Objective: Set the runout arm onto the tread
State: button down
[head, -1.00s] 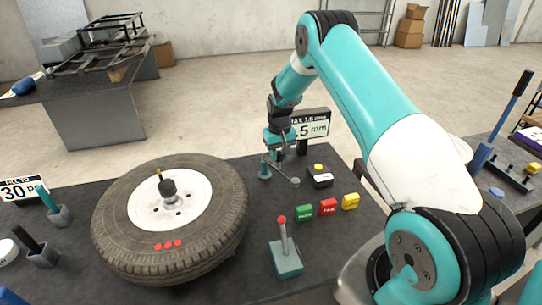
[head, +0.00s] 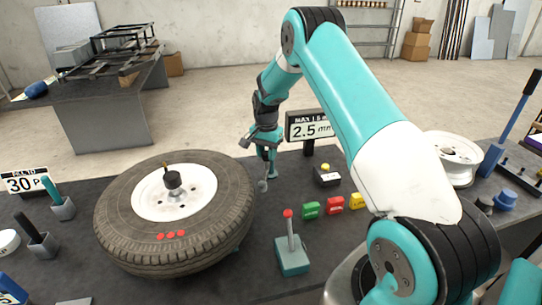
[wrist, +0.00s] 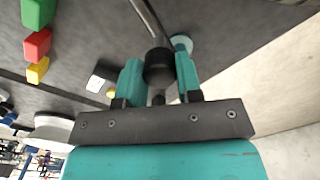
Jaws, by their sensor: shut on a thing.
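The tyre (head: 115,222) lies flat with its white rim (head: 150,205), just left of my gripper. My gripper (head: 264,140) points down beside the tyre's right side. In the wrist view its teal fingers (wrist: 159,82) are shut on the black knob (wrist: 158,66) of the runout arm. The arm's grey metal rod (wrist: 145,17) runs on from the knob towards the top of that view. In the head view the arm's round tip (head: 262,186) sits close to the tyre's right edge; I cannot tell whether it touches the tread. A teal base (wrist: 183,44) shows beside the fingers.
A sign (head: 310,129) behind the gripper reads 2.5 mm. A box with a yellow button (head: 326,177), green (head: 311,210) and red (head: 333,204) blocks, and a lever with a red knob (head: 290,245) stand right of the tyre.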

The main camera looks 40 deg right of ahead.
jog(key=shift+w+a+m, duration=0.15)
jog(key=shift+w+m, duration=0.1)
jog(key=shift+m, duration=0.15)
jog(key=c, duration=0.8)
grip_release()
jog(key=shift+a, duration=0.1)
jog(key=shift+r, duration=0.1)
notch_tip(320, 180, up, 17)
jog(key=b, duration=0.4)
jog(key=shift+r, duration=0.15)
jog(key=shift+s, duration=0.1)
